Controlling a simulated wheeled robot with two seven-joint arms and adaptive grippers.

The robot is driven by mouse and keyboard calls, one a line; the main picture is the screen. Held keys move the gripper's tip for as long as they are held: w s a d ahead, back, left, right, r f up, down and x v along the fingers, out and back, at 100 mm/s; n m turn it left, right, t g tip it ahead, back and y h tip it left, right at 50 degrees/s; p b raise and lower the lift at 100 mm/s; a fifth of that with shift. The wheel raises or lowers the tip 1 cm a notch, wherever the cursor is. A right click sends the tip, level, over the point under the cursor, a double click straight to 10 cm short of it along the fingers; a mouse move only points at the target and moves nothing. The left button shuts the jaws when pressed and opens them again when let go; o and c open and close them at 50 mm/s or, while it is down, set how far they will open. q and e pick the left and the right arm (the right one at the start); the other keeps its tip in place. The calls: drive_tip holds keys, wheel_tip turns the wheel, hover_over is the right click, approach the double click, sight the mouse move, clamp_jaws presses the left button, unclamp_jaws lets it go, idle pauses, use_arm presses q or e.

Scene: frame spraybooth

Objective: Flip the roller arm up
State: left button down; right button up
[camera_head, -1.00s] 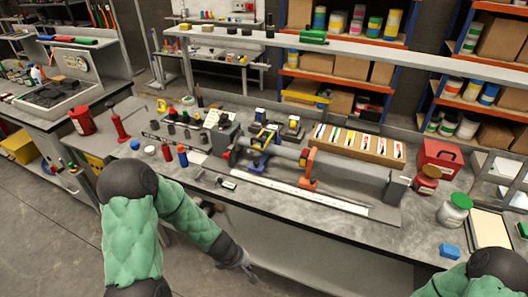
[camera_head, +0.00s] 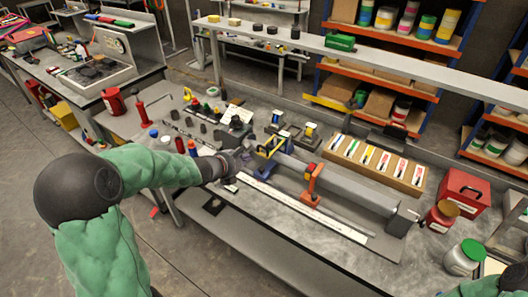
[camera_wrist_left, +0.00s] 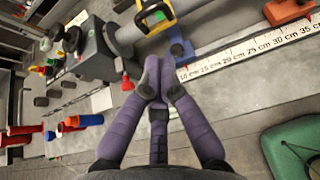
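A long grey tube fixture (camera_head: 350,188) lies along the bench. Near its left end is a blue bracket (camera_head: 258,165) with a yellow-framed part (camera_head: 268,146) above it; an orange bracket (camera_head: 312,186) stands farther right. I cannot tell for certain which part is the roller arm. The yellow-framed part (camera_wrist_left: 155,16) and blue bracket (camera_wrist_left: 181,52) also show at the top of the left wrist view. My left gripper (camera_head: 230,165) is at the fixture's left end. In the wrist view its purple fingertips (camera_wrist_left: 159,76) are together, with nothing visible between them.
A white ruler (camera_head: 300,209) runs along the bench in front of the fixture. A tray of coloured cards (camera_head: 375,163) is behind; a red box (camera_head: 462,192) is at right. A shelf (camera_head: 370,62) spans above.

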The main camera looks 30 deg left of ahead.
sight(264, 154)
idle(0.3)
use_arm(q)
drive_tip(key=b+x, duration=0.2)
drive_tip(key=x, duration=0.8)
idle(0.4)
